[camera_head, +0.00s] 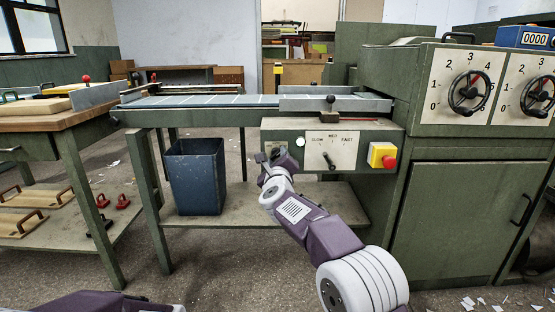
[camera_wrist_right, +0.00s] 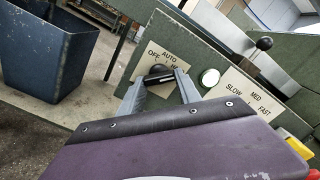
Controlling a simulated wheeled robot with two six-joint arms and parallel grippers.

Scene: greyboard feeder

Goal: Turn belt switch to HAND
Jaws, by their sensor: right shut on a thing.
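The belt switch (camera_wrist_right: 159,70) is a black knob on a cream plate (camera_wrist_right: 171,50) in the right wrist view. The plate reads OFF, AUTO and a partly covered word starting with H. My right gripper (camera_wrist_right: 157,82) is shut on the knob, one grey finger on each side. In the head view my right gripper (camera_head: 268,159) is at the left end of the green control panel (camera_head: 380,133) and hides most of the switch. I cannot tell which label the knob points to. Part of my left arm shows at the bottom left; its gripper does not.
Right of the switch are a white button (camera_wrist_right: 209,78), a SLOW-MED-FAST selector (camera_head: 330,158) and a yellow box with a red button (camera_head: 384,156). The conveyor belt (camera_head: 205,101) runs above. A blue bin (camera_head: 196,180) stands on the lower shelf, left of my right gripper.

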